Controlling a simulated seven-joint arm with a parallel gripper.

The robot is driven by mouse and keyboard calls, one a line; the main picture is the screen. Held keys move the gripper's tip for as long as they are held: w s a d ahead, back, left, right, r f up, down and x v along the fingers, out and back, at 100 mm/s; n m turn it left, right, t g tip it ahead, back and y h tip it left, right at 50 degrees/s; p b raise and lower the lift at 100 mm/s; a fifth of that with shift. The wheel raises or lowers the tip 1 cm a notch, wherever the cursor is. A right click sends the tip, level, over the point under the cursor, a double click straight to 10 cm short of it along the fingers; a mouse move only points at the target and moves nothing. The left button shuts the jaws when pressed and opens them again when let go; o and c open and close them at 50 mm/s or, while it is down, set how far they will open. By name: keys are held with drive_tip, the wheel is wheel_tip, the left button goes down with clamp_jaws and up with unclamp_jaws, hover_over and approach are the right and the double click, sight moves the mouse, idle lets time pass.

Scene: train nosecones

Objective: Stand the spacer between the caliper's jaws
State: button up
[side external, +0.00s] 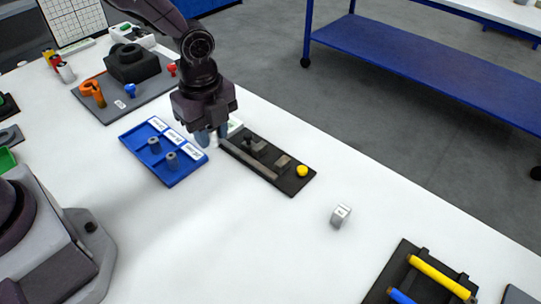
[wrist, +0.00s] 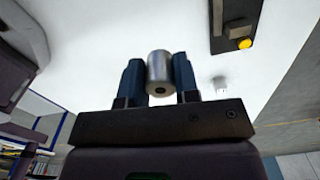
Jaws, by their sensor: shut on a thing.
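My gripper (side external: 211,136) is shut on a spacer, a small grey metal cylinder with a hole in its end. The spacer (wrist: 160,73) shows between the two blue-grey fingers in the wrist view. In the side external view it is largely hidden by the fingers. The caliper (side external: 262,160) lies on a black base with a grey bar, jaw blocks and a yellow knob (side external: 302,171). My gripper is just left of the caliper's far end, above the table. The caliper base also shows at the top right of the wrist view (wrist: 222,42).
A blue tray (side external: 178,181) with white labels holds two grey spacers, left of the caliper. A small white block (side external: 340,215) stands to the right. A dark rack with yellow and blue rollers (side external: 440,276) is at the lower right. The front middle of the table is clear.

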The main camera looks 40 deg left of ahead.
drive_tip(key=w+d+f, duration=0.2)
drive_tip(key=w+f, duration=0.2)
drive_tip(key=w, duration=0.4)
hover_over(270, 161)
drive_tip(key=f, duration=0.5)
drive_tip(key=shift+s, duration=0.2)
drive_tip(key=shift+w+f, duration=0.15)
drive_tip(key=shift+f, duration=0.75)
drive_tip(key=shift+w+f, duration=0.1)
drive_tip(key=shift+f, duration=0.8)
drive_tip(key=shift+f, duration=0.1)
drive_tip(key=o, duration=0.9)
drive_tip(key=shift+s, duration=0.1)
